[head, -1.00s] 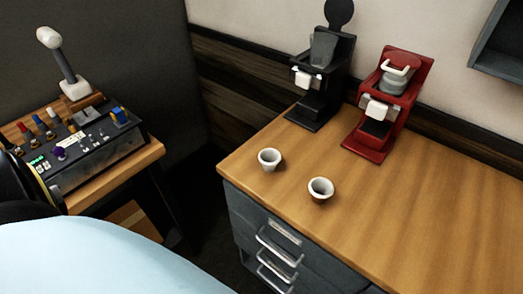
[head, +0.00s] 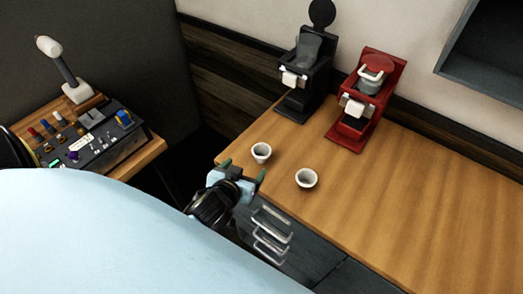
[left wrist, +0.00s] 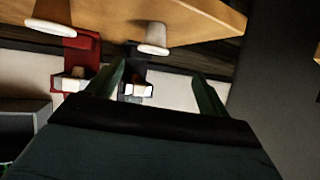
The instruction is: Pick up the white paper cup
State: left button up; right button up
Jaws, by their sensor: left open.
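The left wrist view is upside down: the left cup (left wrist: 153,38) shows ahead between the open fingers (left wrist: 158,72), and the right cup (left wrist: 50,27) is off to the side. My right gripper is not in view.
A black brewer (head: 303,78) and a red brewer (head: 366,100) stand at the back of the counter (head: 430,200). Drawers with metal handles (head: 272,228) are below its front edge. A control box (head: 95,140) sits on a side table at left. The counter's right side is clear.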

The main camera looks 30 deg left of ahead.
aim_at(264, 146)
pick_arm(q)
jog(key=shift+t+h, duration=0.3)
jog(key=shift+t, duration=0.4)
jog(key=x, duration=0.9)
jog(key=shift+w+d, duration=0.3)
jog(key=shift+x, duration=2.65)
jog(key=shift+s+a, duration=0.1)
jog(key=shift+a, duration=0.05)
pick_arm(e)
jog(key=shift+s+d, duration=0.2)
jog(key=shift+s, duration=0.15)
